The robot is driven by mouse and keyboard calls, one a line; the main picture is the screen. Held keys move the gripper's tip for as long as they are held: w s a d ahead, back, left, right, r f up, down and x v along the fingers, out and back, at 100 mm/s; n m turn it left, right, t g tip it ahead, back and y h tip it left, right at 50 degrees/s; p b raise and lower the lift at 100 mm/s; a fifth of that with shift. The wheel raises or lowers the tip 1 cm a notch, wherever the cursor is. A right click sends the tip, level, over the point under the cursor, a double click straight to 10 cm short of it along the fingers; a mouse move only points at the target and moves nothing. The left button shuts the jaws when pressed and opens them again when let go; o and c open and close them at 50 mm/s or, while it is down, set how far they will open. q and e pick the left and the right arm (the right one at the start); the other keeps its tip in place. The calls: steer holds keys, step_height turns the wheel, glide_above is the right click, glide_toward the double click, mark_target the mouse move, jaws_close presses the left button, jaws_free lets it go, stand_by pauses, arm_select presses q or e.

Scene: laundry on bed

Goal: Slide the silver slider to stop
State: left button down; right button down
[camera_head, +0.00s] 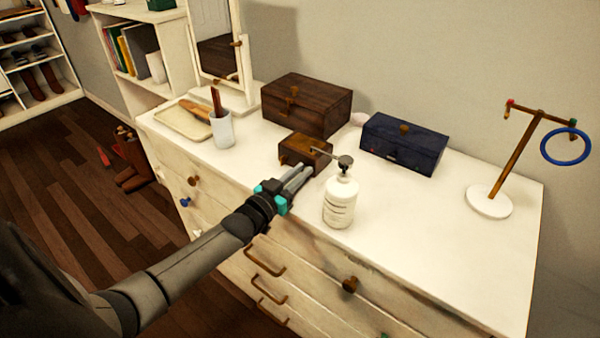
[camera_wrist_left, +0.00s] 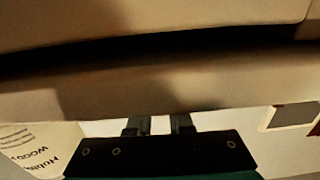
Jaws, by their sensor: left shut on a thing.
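My left gripper (camera_head: 300,176) reaches in from the left, with its fingertips at the front of a small brown wooden box (camera_head: 303,150) on the white dresser top. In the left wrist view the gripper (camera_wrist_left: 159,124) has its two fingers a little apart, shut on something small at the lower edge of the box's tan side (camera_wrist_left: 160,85). The held piece is hidden by the fingers and the box. I cannot make out the silver slider clearly in either view. My right gripper is not in view.
A white pump bottle (camera_head: 340,202) stands just right of my left gripper. A larger brown box (camera_head: 305,105) and a dark blue box (camera_head: 404,146) stand behind. A white cup (camera_head: 222,131) is at left, a ring stand (camera_head: 490,203) at right. The dresser's front right is clear.

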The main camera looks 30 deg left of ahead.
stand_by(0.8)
arm_select(q)
steer(key=shift+a, duration=0.9)
steer(key=c, duration=0.8)
jaws_free()
steer(key=s+p, duration=0.3)
steer(key=s, duration=1.2)
steer(key=shift+a, duration=0.45)
